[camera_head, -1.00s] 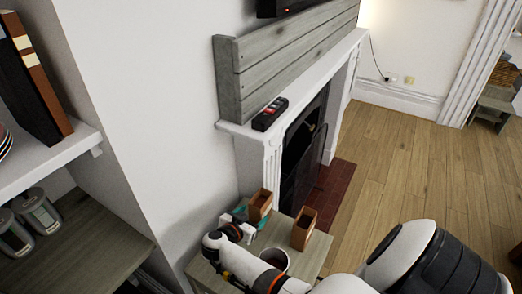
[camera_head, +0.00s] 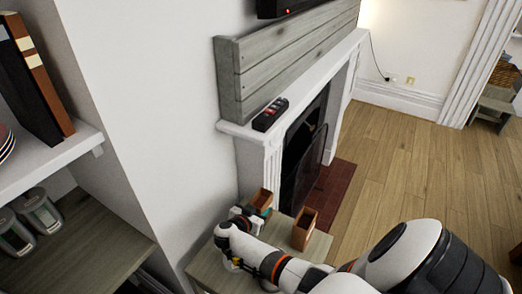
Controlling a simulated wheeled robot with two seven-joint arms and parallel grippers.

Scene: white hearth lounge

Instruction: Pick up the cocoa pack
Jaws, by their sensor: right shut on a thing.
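The brown, box-like pack at the back left of the small side table, which I take for the cocoa pack (camera_head: 262,199), shows in the head view. My right gripper (camera_head: 246,213) reaches it from the near left and is shut on it. The wrist hides much of the fingers and the pack's lower part, so I cannot tell whether it is clear of the table. A teal patch shows low beside the pack. A second brown box (camera_head: 304,229) stands apart, to the right. My left gripper is not in view.
The side table (camera_head: 317,249) stands by the white wall, before the fireplace. A dark remote-like object (camera_head: 270,115) lies on the white mantel (camera_head: 335,60).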

